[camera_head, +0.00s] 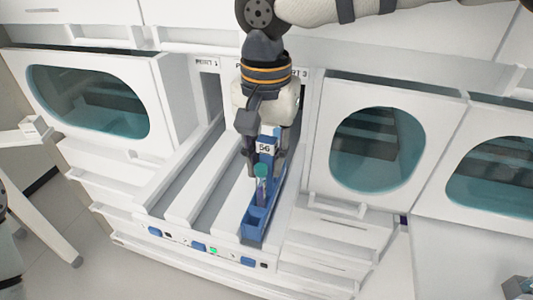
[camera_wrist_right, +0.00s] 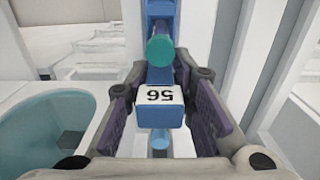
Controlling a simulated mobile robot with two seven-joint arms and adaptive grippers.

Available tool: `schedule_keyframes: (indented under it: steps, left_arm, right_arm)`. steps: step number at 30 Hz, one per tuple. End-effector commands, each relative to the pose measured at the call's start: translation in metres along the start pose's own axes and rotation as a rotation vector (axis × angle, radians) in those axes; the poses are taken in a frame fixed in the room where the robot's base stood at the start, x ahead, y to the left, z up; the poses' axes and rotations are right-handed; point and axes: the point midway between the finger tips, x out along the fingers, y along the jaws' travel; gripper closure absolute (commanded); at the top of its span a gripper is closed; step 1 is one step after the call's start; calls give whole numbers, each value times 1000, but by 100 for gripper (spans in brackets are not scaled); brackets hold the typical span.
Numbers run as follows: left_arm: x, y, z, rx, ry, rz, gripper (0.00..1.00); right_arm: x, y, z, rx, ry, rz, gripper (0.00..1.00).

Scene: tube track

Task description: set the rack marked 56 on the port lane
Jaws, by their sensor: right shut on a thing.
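The blue rack (camera_head: 254,228) carries a white label marked 56 (camera_head: 265,148) and a tube with a teal cap (camera_head: 261,170). It lies lengthwise along the rightmost lane, below the PORT 3 sign (camera_head: 299,73); whether it rests fully on the lane I cannot tell. My right gripper (camera_head: 265,172) points down over the rack's labelled part and is shut on it. In the right wrist view the label (camera_wrist_right: 159,95) and the teal cap (camera_wrist_right: 160,50) show between the purple finger pads. My left gripper is not in view.
The lanes under PORT 1 (camera_head: 207,63) and the middle port look empty. A green light (camera_head: 213,251) glows on the front edge, among blue marks. White cabinets with teal oval windows (camera_head: 376,147) flank the lanes on both sides.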

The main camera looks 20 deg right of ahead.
Motion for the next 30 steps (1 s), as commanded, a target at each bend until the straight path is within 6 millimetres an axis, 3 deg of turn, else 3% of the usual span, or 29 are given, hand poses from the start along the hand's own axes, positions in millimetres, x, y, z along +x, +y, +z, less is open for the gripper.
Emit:
schedule_keyframes:
  steps: [23,24,26,30]
  left_arm:
    - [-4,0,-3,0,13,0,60]
    - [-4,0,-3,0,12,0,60]
    - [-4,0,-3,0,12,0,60]
    - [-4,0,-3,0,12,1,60]
  right_arm:
    - [9,0,0,0,0,-2,100]
    - [9,0,0,0,0,-2,69]
    - [9,0,0,0,0,-2,55]
    - [9,0,0,0,0,-1,53]
